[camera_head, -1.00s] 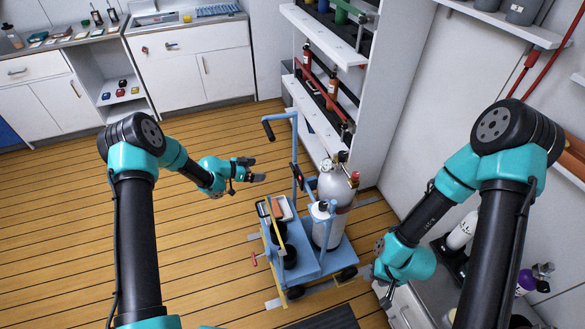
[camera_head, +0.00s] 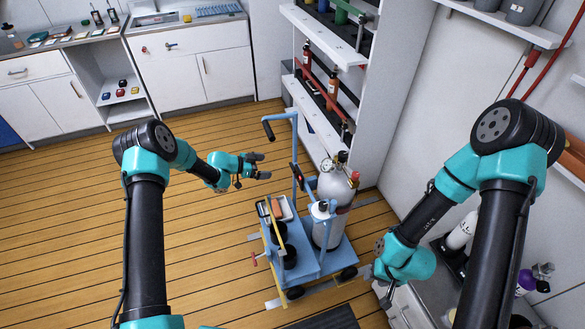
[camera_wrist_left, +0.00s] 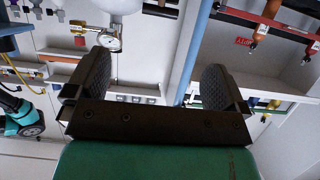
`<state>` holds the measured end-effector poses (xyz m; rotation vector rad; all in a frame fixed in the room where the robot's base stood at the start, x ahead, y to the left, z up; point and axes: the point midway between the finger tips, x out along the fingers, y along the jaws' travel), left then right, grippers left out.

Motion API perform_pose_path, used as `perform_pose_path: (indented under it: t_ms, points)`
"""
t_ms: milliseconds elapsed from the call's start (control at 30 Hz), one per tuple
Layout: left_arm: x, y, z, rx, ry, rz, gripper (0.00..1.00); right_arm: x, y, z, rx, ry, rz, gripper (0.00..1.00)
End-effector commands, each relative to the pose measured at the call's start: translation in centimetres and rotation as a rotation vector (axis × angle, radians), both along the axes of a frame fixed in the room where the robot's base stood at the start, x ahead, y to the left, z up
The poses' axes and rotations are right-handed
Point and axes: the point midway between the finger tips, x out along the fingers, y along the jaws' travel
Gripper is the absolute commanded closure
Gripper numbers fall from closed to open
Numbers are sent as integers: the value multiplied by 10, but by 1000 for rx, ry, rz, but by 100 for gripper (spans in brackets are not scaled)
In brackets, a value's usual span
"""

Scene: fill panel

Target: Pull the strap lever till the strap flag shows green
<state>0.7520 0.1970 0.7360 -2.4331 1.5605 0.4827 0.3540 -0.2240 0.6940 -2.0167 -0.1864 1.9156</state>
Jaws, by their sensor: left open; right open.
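A blue cart (camera_head: 307,262) stands on the floor with a grey gas cylinder (camera_head: 335,188) upright on it. A black-and-red handled part (camera_head: 297,174) on the cart frame, left of the cylinder, may be the strap lever.
The cart's blue post carries a black grip (camera_head: 268,131) close above my left gripper. A red-handled part (camera_head: 256,257) sticks out at the cart's left. A shelf rack (camera_head: 325,115) stands behind the cart. The wooden floor (camera_head: 190,260) to the left is clear.

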Motion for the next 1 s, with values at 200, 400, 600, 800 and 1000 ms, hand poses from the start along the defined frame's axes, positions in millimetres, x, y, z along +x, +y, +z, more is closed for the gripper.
perform_pose_path:
  t_ms: [200,400,600,800,1000]
  points:
    - [14,-33,-15,1,1,-2,0,0,0,0,0,0,0,57]
    - [27,-61,-28,0,1,-2,0,0,0,0,0,0,0,57]
    - [41,-90,-41,1,0,-1,0,0,0,0,0,0,0,57]
    - [50,-110,-51,0,0,-1,0,0,0,0,0,0,0,57]
    - [54,-117,-53,0,0,1,0,0,0,0,0,0,0,57]
